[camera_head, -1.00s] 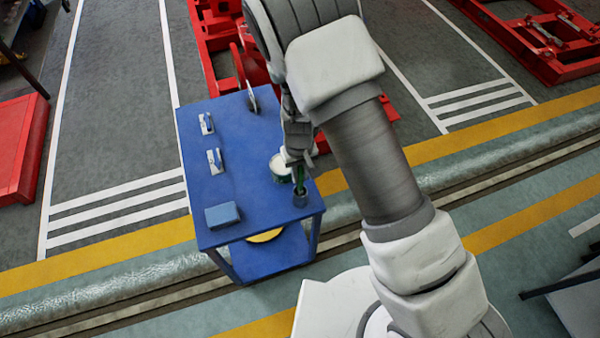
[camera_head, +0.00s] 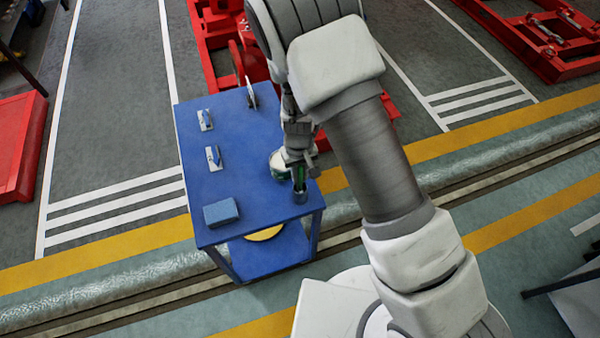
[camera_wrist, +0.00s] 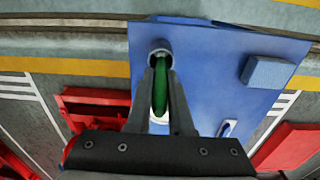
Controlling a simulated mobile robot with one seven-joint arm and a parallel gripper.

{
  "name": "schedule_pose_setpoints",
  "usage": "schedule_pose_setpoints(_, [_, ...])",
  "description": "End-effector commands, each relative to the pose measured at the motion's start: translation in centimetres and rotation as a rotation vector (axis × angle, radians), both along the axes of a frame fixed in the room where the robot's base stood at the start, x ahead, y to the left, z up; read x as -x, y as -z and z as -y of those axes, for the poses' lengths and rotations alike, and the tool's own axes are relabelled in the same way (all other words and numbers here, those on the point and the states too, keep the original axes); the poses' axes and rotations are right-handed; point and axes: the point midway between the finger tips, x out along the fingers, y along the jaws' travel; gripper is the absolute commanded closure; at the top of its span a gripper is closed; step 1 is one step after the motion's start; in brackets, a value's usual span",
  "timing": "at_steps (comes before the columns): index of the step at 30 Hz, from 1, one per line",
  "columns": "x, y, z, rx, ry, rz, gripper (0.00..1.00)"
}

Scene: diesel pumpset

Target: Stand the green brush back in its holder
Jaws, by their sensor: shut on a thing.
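My gripper (camera_head: 299,165) is over the near right corner of the blue table, shut on the green brush (camera_head: 299,180). The brush is roughly upright. In the wrist view the brush (camera_wrist: 160,92) shows between the two fingers (camera_wrist: 161,66). The holder, a small grey-blue cup (camera_head: 300,196), stands on the table right below the gripper. In the wrist view the holder's rim (camera_wrist: 160,44) shows just beyond the fingertips. The brush's lower end meets the holder's mouth; how deep it sits inside I cannot tell, as the fingers hide part of it.
A white-topped tin (camera_head: 278,166) stands close behind the holder, partly hidden by my gripper. The blue table (camera_head: 250,195) also bears a blue block (camera_head: 221,212) and two trowel-like tools (camera_head: 213,158) on the left. A round disc (camera_head: 252,94) stands at the far end.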

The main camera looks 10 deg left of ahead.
Motion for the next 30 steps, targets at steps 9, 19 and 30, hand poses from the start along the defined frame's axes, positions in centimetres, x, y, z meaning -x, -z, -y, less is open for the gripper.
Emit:
schedule_pose_setpoints(9, [0.0,0.1,0.0,0.000,0.000,0.000,0.75])
schedule_pose_setpoints(19, [0.0,0.1,0.0,0.000,0.000,0.000,0.46])
schedule_pose_setpoints(30, [0.0,-1.1,0.0,-0.001,0.000,0.000,0.46])
